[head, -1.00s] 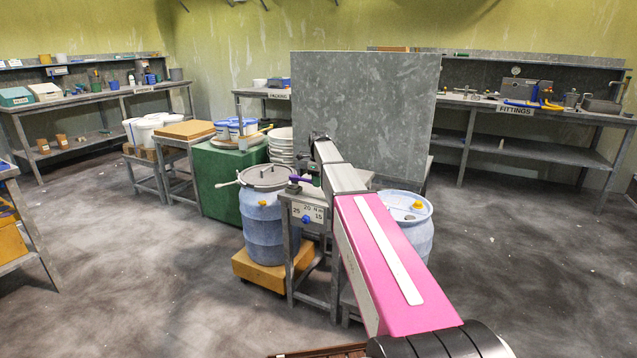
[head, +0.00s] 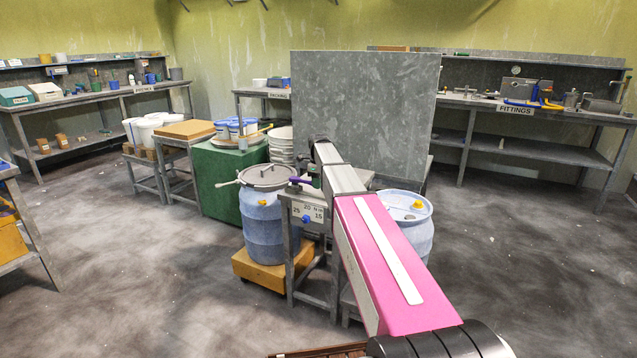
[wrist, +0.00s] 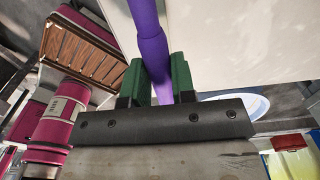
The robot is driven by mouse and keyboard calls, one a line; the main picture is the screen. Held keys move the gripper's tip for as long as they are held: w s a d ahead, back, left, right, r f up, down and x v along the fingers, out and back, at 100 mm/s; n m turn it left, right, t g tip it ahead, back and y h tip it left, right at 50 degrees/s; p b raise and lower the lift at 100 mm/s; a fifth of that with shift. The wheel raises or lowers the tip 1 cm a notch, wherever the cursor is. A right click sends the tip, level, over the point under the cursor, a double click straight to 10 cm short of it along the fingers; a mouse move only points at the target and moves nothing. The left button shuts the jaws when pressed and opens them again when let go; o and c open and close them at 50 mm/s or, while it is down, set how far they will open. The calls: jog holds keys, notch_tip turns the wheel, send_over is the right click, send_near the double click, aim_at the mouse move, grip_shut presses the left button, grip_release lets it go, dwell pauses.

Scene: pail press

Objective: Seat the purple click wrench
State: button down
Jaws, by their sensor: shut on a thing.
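The purple click wrench (wrist: 154,48) shows in the wrist view as a purple shaft between the two green finger pads. My gripper (wrist: 158,78) is shut on it. The wrench runs from the gripper up out of the top of the view, so its far end is hidden. In the head view a small purple piece of the wrench (head: 296,180) shows just above a small stand with a dial plate (head: 306,212) marked 25, 20 and 15. My arm hides most of the gripper there. I cannot tell whether the wrench touches the stand.
A blue drum (head: 262,228) with a lid and clamp stands left of the stand on a yellow base. Another blue drum (head: 418,212) stands to the right. A tall grey panel (head: 365,110) rises behind. Open floor (head: 510,270) lies at right.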

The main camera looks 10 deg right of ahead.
jog(key=shift+f, duration=0.65)
jog(key=c, duration=0.9)
grip_release()
jog(key=shift+o, duration=0.2)
notch_tip(320, 180, up, 11)
jog(key=shift+f, duration=0.1)
